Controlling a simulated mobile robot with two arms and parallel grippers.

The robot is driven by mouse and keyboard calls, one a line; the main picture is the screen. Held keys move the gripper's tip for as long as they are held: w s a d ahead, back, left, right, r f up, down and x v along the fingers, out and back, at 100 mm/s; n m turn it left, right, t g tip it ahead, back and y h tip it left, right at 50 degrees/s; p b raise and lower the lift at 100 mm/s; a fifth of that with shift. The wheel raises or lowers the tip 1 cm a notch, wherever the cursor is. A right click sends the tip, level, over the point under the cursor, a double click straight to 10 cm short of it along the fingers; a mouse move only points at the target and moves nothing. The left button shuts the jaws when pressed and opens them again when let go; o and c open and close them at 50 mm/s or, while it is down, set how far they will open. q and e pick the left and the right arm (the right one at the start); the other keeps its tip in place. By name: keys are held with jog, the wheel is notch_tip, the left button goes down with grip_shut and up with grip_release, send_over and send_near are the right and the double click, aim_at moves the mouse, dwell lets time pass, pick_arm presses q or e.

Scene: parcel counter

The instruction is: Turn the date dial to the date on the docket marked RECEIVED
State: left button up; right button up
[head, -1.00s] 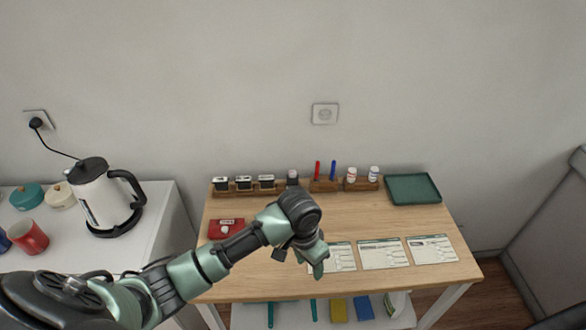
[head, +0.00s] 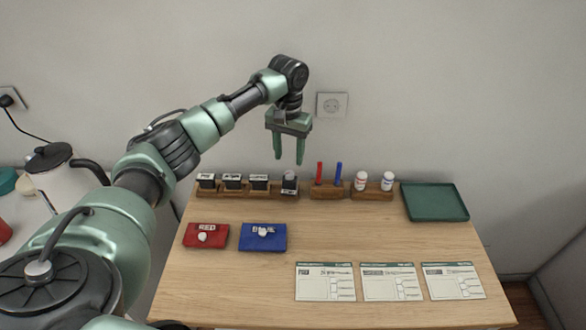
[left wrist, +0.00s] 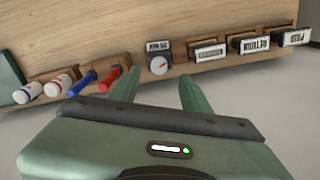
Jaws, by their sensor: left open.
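The date stamp (head: 290,184) is a dark block with a pale round dial on top, at the right end of the stamp rack. In the left wrist view its dial (left wrist: 158,65) is a white disc with a red mark; the date label is too small to read. Three dockets, left (head: 325,283), middle (head: 392,283) and right (head: 453,281), lie flat on the table's front right; their markings are not clearly legible. My left gripper (head: 288,160) is open and empty, fingers down, above the date stamp and apart from it. My right gripper is out of view.
Three other stamps stand left in the wooden rack (head: 213,194). Red and blue pens (head: 338,174) and two white bottles (head: 361,181) stand to the right. A green tray (head: 435,214), red pad (head: 206,240) and blue pad (head: 263,243) lie on the table. The middle is clear.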

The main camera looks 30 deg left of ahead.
aim_at(290, 172)
pick_arm(q)
notch_tip(290, 172, down, 4)
jog(key=shift+f, duration=1.05)
jog(key=shift+w, duration=0.1)
grip_shut()
jog(key=shift+p, duration=0.4)
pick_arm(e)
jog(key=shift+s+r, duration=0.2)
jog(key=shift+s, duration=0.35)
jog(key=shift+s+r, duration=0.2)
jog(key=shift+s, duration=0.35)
